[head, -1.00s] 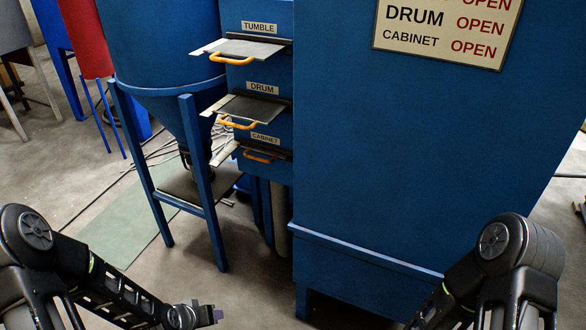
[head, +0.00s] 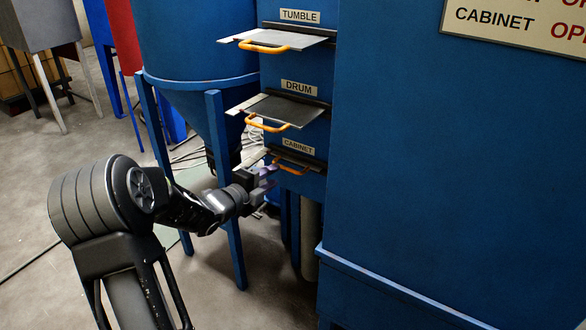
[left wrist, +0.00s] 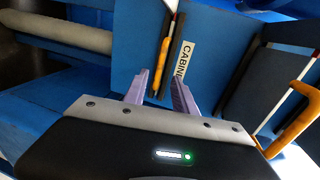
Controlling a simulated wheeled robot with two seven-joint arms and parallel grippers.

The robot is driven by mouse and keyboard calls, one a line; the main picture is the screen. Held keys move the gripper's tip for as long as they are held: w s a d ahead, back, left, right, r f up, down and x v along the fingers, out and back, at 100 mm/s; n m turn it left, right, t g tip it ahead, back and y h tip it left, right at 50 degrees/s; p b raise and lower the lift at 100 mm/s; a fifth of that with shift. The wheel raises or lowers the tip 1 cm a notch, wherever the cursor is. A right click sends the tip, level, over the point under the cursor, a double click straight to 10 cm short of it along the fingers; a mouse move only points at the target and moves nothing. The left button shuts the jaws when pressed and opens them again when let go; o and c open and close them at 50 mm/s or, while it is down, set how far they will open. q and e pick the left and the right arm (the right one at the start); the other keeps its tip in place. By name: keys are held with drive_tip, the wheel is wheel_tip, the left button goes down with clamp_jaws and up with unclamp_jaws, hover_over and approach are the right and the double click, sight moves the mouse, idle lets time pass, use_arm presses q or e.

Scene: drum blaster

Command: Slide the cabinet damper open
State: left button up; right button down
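The cabinet damper (head: 298,158) is the lowest of three slide plates on the blue housing, under a CABINET label (head: 298,146). Its plate sticks out much less than the two above. Its orange handle (head: 291,168) also shows in the left wrist view (left wrist: 163,66), beside the label. My left gripper (head: 269,177) is just left of this handle. In the left wrist view its purple fingers (left wrist: 158,82) are spread, with the handle lined up between the tips; contact cannot be told. My right gripper is out of view.
The drum damper (head: 285,109) and tumble damper (head: 295,40) stick out above, with orange handles. A blue stand leg (head: 226,190) rises close beside my left forearm. A large blue cabinet (head: 450,180) fills the right side.

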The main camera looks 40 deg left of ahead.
sight(286, 167)
use_arm(q)
drive_tip(key=shift+w, duration=0.1)
drive_tip(key=w, duration=0.2)
drive_tip(key=w+f, duration=0.1)
drive_tip(key=w, duration=0.4)
drive_tip(key=shift+w+a+f, duration=0.1)
drive_tip(key=shift+w+f, duration=0.15)
drive_tip(key=shift+f, duration=0.05)
clamp_jaws()
idle(1.3)
